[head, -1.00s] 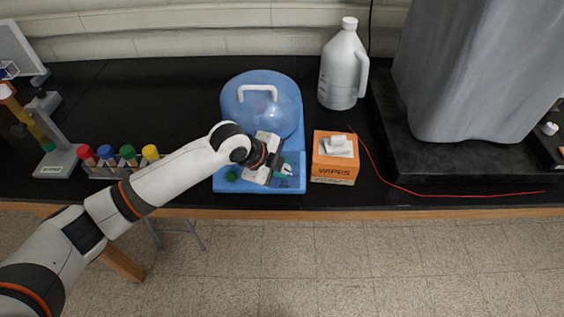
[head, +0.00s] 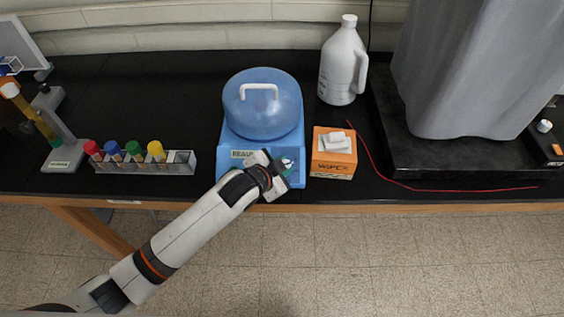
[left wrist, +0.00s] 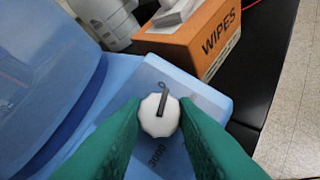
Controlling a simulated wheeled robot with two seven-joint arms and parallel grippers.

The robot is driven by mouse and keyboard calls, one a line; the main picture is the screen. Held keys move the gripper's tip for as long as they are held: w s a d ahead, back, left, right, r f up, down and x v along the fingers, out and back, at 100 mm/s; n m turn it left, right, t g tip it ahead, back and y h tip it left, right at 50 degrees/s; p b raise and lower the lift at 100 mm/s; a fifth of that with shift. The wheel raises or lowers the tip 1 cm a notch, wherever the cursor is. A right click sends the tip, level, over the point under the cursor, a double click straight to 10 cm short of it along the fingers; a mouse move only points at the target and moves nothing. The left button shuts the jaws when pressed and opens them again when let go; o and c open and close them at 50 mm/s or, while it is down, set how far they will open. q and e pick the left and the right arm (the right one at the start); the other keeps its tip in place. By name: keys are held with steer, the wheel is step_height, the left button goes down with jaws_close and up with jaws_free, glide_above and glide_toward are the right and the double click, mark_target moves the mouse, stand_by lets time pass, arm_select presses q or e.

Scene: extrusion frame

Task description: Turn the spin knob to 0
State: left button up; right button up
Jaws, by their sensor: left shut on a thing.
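The spin knob (left wrist: 160,122) is a white round knob with a dark pointer bar, on the sloped front of the blue centrifuge (left wrist: 195,95). The pointer is turned toward the top of the left wrist view, in line with a small 0 mark. A 3000 label (left wrist: 157,157) lies on the opposite side. My left gripper (left wrist: 160,110) has its two green fingers shut on the knob, one on each side. In the head view my left gripper (head: 284,168) is at the right front of the centrifuge (head: 228,170) and mostly hides the knob. My right gripper is not in view.
An orange wipes box (head: 333,168) stands close to the right of the centrifuge. A white jug (head: 340,70) is behind it. A test tube rack (head: 178,165) stands to the left. A red cable (head: 440,190) runs along the bench to the right.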

arm_select(q)
steer(key=shift+s+f+n+t+y, duration=0.1)
steer(key=shift+n+t+y, duration=0.4)
steer(key=shift+n, duration=0.7)
steer(key=o, duration=1)
steer(key=b+v, duration=0.1)
steer(key=v, duration=1.1)
steer(key=shift+s+f, duration=0.15)
